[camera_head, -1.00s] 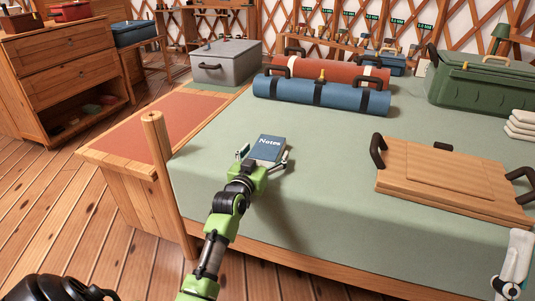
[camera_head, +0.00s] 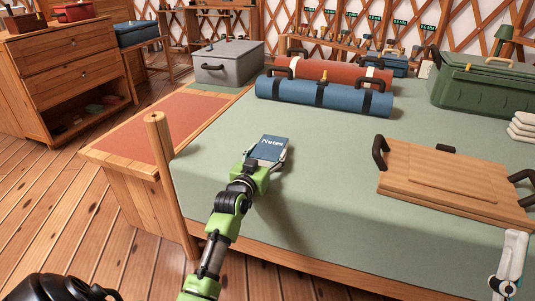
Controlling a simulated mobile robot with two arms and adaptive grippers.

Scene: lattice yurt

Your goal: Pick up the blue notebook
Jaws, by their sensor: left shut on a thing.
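The blue notebook (camera_head: 268,149) has "Notes" in white on its cover. It is near the left front part of the bed or table with the green cover (camera_head: 330,190). My left gripper (camera_head: 266,158) comes from the front and is shut on the notebook, with a finger at each side of it. Whether the notebook touches the cloth or is slightly above it, I cannot tell. My right gripper is not clearly in view.
A wooden tray-like board with dark handles (camera_head: 455,181) lies at the right. Blue (camera_head: 323,95) and red (camera_head: 330,71) rolls, a grey box (camera_head: 228,64) and a green chest (camera_head: 475,86) stand farther back. Green cloth around the notebook is clear.

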